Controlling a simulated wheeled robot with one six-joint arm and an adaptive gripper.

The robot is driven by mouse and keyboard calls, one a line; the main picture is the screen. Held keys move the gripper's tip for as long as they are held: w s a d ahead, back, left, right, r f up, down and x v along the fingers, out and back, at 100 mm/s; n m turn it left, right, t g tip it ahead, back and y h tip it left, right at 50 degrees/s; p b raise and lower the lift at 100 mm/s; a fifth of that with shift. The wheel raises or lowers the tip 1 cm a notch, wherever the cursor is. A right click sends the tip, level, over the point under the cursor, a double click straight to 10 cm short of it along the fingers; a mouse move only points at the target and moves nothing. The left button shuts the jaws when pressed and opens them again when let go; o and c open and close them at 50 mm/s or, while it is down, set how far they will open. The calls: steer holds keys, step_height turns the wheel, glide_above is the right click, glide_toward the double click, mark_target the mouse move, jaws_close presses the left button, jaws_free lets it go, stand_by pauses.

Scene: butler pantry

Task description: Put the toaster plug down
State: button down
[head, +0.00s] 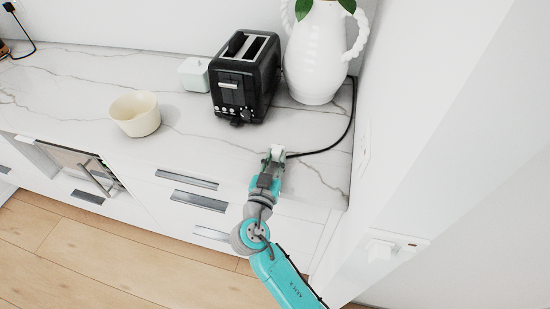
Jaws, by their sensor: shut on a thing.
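The toaster plug (277,152) is a small white block at the end of a black cord (330,146). It is at the front right part of the marble counter. My gripper (274,158) is shut on the plug, and its fingers are small in this view. I cannot tell whether the plug touches the counter. The cord runs right from the plug, then curves back along the wall behind the white vase. The black toaster (246,80) stands upright further back, with two slots on top.
A cream bowl (136,114) stands to the left on the counter (190,143). A small pale lidded box (194,74) is left of the toaster. A white vase (315,55) stands right of it. A wall closes the right side. Counter between bowl and gripper is clear.

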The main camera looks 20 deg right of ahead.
steer(key=c, duration=0.9)
jaws_free()
steer(key=shift+f, duration=0.45)
steer(key=shift+c, duration=0.2)
steer(key=shift+s+f, duration=0.1)
steer(key=shift+r, duration=0.35)
steer(key=shift+s+a+r, duration=0.15)
steer(key=shift+a+r, duration=0.05)
steer(key=v, duration=1.1)
steer(key=shift+s+r, duration=0.2)
steer(key=shift+r, duration=0.2)
